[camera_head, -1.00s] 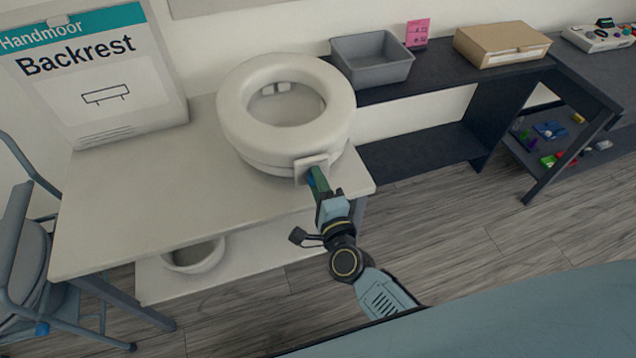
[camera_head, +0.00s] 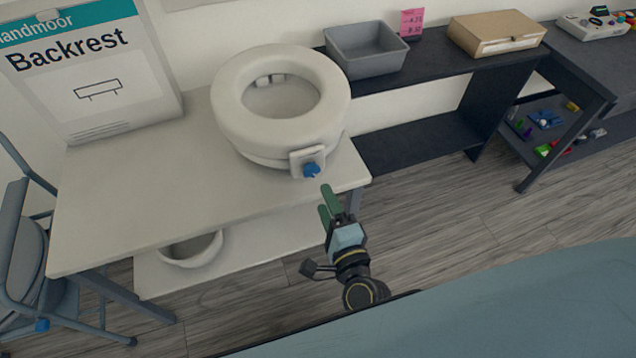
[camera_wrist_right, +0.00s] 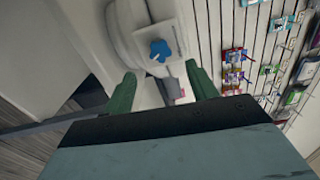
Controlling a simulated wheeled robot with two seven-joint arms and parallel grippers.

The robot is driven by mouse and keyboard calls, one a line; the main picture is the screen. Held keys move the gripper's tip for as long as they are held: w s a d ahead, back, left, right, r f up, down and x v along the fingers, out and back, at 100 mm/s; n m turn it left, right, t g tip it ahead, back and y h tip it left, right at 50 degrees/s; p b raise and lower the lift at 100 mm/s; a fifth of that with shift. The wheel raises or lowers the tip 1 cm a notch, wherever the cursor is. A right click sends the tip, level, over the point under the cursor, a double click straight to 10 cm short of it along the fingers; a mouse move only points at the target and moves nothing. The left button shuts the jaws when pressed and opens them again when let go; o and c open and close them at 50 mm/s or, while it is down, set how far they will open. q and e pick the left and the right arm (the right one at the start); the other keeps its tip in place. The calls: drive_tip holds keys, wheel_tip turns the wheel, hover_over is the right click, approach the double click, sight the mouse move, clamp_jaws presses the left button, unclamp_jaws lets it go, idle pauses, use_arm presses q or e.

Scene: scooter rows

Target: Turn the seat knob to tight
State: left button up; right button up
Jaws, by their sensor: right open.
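The raised toilet seat (camera_head: 232,115) is a thick white ring on the white table. Its blue seat knob (camera_head: 311,170) sits on a white bracket (camera_head: 300,157) at the front right of the ring. In the right wrist view the knob (camera_wrist_right: 158,50) is a lobed blue shape beyond the fingers. My right gripper (camera_head: 326,200) has green fingers spread apart, empty, just short of the knob and below it in the head view. The wrist view shows its two fingers (camera_wrist_right: 164,88) wide apart with nothing between them. My left gripper is in neither view.
The white table (camera_head: 130,215) has clear room left of the seat. A Backrest box (camera_head: 95,75) stands at its back left. A grey bin (camera_head: 372,68) and a cardboard box (camera_head: 492,45) sit on the dark shelf. A folding chair (camera_head: 22,240) stands at far left.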

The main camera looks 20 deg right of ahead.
drive_tip(key=s, duration=0.5)
drive_tip(key=shift+s+d, duration=0.1)
drive_tip(key=shift+s, duration=0.05)
drive_tip(key=s+d+f+n+g+y, duration=0.1)
drive_tip(key=s+f+n+g, duration=0.3)
drive_tip(key=f, duration=0.5)
drive_tip(key=s+d+f+n+g, duration=0.1)
drive_tip(key=s+f+n+g, duration=0.1)
drive_tip(key=f+n, duration=0.5)
drive_tip(key=s+d+f+n+g+y, duration=0.1)
drive_tip(key=s+d+f+n+g, duration=0.15)
drive_tip(key=f, duration=0.85)
drive_tip(key=s+d+f+n+g+h, duration=0.1)
drive_tip(key=s+d+f+n+g, duration=0.1)
drive_tip(key=s, duration=0.4)
drive_tip(key=s+d+f+n+g+h, duration=0.1)
drive_tip(key=s+d+f+n+g, duration=0.2)
drive_tip(key=s+f, duration=0.3)
drive_tip(key=s+d+f+n+g, duration=0.2)
drive_tip(key=s+d+f+g, duration=0.1)
drive_tip(key=s, duration=0.5)
drive_tip(key=shift+s+d+f+n+h, duration=0.2)
drive_tip(key=shift+d+f+n+h, duration=0.2)
drive_tip(key=shift+f, duration=0.3)
